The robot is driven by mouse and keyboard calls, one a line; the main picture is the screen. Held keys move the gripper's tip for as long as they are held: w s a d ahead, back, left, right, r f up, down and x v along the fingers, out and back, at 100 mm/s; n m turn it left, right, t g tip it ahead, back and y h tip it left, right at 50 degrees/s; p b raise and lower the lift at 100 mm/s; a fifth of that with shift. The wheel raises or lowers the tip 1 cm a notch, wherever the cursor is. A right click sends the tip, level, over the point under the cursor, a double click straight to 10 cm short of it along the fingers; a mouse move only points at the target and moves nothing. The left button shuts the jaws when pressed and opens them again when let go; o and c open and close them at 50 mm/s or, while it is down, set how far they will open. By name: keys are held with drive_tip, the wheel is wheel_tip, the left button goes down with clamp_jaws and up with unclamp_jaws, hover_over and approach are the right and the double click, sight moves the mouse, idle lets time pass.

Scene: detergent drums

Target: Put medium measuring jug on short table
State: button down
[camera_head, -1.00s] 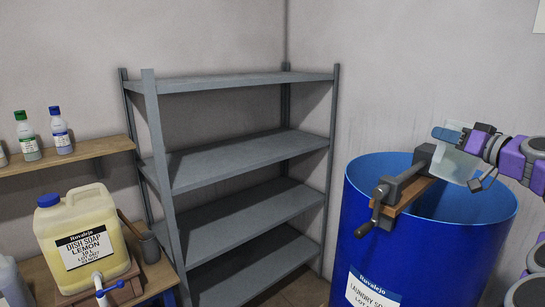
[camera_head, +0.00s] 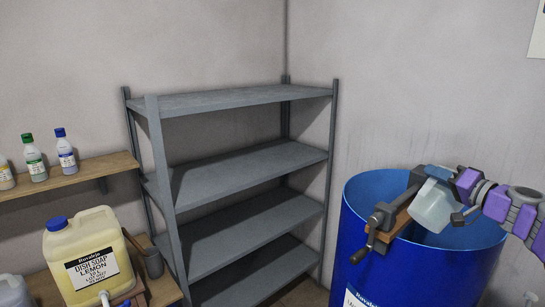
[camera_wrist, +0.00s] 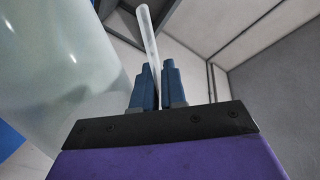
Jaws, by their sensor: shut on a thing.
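A translucent pale measuring jug (camera_head: 432,206) is at the right of the head view, tilted, in front of the open top of the blue drum in the picture. Whether it touches the drum or the clamped device cannot be told. My gripper (camera_head: 440,173) reaches in from the right. In the wrist view its blue fingers (camera_wrist: 158,88) are shut on the thin clear handle (camera_wrist: 149,45) of the jug, whose large body (camera_wrist: 60,60) fills the left side. Which surface is the short table is unclear; a low wooden table (camera_head: 162,288) stands at lower left.
The blue drum (camera_head: 400,270) has a crank device (camera_head: 378,222) with a wooden block on its rim, close beside the jug. The grey shelf unit (camera_head: 235,165) is empty. Small bottles line a wall shelf (camera_head: 100,172).

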drive_tip(key=shift+f+m+p, duration=0.2)
drive_tip(key=shift+m+p, duration=0.6)
drive_tip(key=shift+p, duration=0.75)
drive_tip(key=shift+f+m+p, duration=0.2)
drive_tip(key=shift+m+p, duration=0.6)
drive_tip(key=shift+p, duration=0.75)
drive_tip(key=shift+f, duration=0.2)
drive_tip(key=shift+w+d+m, duration=0.1)
drive_tip(key=shift+d+m, duration=0.3)
drive_tip(key=shift+m, duration=0.1)
drive_tip(key=shift+w+d+f+p, duration=0.15)
drive_tip(key=shift+d+p, duration=0.1)
drive_tip(key=shift+p, duration=0.25)
